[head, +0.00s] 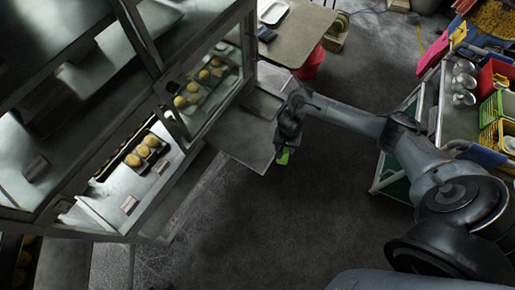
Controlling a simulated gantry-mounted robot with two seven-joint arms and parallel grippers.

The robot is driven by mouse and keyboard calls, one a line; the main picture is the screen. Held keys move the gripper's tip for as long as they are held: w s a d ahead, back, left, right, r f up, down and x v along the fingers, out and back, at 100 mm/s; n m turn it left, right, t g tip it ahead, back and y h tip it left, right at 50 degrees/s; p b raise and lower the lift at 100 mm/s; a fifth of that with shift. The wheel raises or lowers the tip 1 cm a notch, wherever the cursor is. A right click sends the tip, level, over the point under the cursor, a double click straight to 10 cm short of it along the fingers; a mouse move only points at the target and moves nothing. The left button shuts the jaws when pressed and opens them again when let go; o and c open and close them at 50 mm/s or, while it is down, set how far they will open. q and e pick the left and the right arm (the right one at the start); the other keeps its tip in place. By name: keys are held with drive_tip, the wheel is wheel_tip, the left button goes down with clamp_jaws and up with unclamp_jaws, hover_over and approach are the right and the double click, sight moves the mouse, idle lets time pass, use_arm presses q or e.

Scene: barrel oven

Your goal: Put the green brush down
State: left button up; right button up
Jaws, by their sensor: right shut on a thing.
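The green brush (283,157) shows as a small bright green piece at the tip of my right gripper (285,143). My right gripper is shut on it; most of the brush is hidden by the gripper. The brush and gripper are at the right edge of a grey metal shelf (238,136) that juts out from the display cabinet. I cannot tell whether the brush touches the shelf. My left gripper is not in view.
A glass display cabinet (165,97) with yellow buns on trays fills the left. A table (298,36) with a white tray (272,11) and a red bucket (311,62) stand at the back. A cart (460,122) with metal bowls and baskets is at right. The middle floor is clear.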

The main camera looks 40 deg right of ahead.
drive_tip(key=w+a+f+b, duration=0.1)
drive_tip(key=w+f+b, duration=0.1)
drive_tip(key=w, duration=0.1)
drive_tip(key=w+a+f+b, duration=0.2)
drive_tip(key=w+f, duration=0.1)
drive_tip(key=w+a+f+b, duration=0.2)
drive_tip(key=w, duration=0.2)
drive_tip(key=shift+a+f, duration=0.15)
drive_tip(key=shift+f+b, duration=1.2)
drive_tip(key=shift+f, duration=0.8)
drive_tip(key=o, duration=0.9)
drive_tip(key=shift+f, duration=0.1)
drive_tip(key=shift+o, duration=0.2)
